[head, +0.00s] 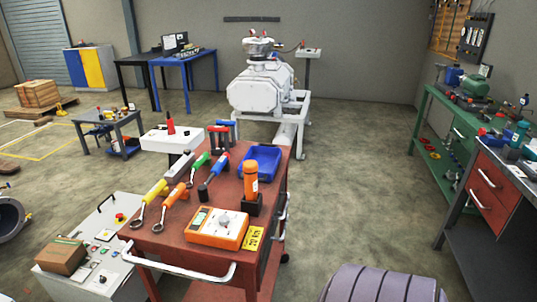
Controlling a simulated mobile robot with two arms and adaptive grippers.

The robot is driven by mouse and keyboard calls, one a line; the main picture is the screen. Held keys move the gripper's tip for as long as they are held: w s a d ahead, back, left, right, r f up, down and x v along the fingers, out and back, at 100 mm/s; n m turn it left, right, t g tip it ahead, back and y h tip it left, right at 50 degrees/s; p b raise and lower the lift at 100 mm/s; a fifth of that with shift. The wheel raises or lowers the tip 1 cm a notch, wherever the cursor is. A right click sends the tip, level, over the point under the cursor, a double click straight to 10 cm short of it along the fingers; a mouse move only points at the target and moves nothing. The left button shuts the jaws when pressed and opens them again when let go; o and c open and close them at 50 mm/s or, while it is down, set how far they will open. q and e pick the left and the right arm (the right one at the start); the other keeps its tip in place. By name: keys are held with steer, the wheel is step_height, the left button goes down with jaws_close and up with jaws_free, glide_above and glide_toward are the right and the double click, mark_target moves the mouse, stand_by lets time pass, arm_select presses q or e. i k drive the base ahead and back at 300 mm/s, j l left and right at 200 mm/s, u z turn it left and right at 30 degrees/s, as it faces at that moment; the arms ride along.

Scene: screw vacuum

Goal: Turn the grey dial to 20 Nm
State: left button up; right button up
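A small grey dial (224,220) sits on the top face of an orange and white box-shaped device (205,239). The device lies near the front edge of the red tool cart (166,240), with a small greenish display to the left of the dial. The dial's markings and setting are too small to read. A yellow label (254,238) with unreadable print is just right of the device. Neither of my grippers is in view, and nothing touches the dial.
A metal handle (185,267) runs along the cart's front.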

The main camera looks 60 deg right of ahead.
mark_target(224, 220)
steer(key=z, duration=1.45)
